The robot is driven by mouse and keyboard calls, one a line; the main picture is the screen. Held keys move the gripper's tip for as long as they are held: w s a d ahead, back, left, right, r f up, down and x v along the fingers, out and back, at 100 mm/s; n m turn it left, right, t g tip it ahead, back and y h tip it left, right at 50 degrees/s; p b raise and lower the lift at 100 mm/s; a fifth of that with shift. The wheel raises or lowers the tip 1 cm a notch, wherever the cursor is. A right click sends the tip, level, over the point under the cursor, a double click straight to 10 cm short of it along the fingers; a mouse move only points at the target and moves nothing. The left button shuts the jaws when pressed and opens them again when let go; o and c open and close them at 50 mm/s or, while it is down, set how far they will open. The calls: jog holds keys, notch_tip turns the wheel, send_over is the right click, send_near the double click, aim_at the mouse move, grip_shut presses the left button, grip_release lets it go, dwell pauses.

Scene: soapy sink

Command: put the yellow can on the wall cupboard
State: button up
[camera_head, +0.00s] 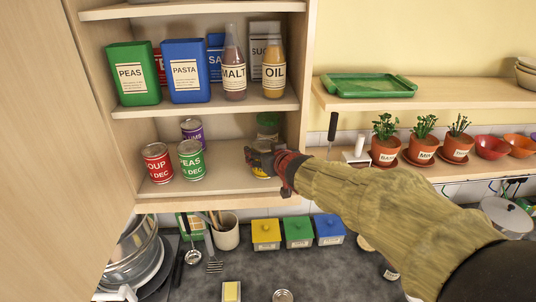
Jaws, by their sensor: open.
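The wall cupboard (215,197) is open, with shelves in view. My gripper (257,160) reaches in from the right at its lowest shelf, near the right side wall. The jaws are open. A small yellow patch (260,172) shows just below the fingers; it looks like part of the yellow can, resting at or near the shelf board. The gripper hides most of it, so I cannot tell whether the fingers touch it. No other yellow can is clearly in view.
A red soup can (158,163), a green peas can (191,160) and a purple can (193,130) stand left on the same shelf. A green-topped item (267,125) stands behind my gripper. The open door (55,120) is at left. Yellow, green and blue canisters (298,232) stand below.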

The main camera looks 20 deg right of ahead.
jog(key=s+d+r+m+g+h+p, duration=0.1)
jog(key=s+d+r+p, duration=0.15)
jog(key=s, duration=0.55)
jog(key=s+d+r+h+p, duration=0.1)
jog(key=s+d+r+h, duration=0.15)
jog(key=s, duration=0.55)
jog(key=s+a+f+g, duration=0.1)
jog(key=s+f+g, duration=0.1)
jog(key=s, duration=0.5)
jog(key=s+a+f+g+y, duration=0.1)
jog(key=s+a+f+g, duration=0.1)
jog(key=s, duration=0.5)
jog(key=s+a+f+g+y, duration=0.1)
jog(key=s+a+f+g, duration=0.1)
jog(key=s, duration=0.5)
jog(key=shift+s+g, duration=0.3)
jog(key=shift+g, duration=0.1)
notch_tip(320, 180, down, 28)
jog(key=b, duration=2.8)
jog(key=shift+r, duration=0.1)
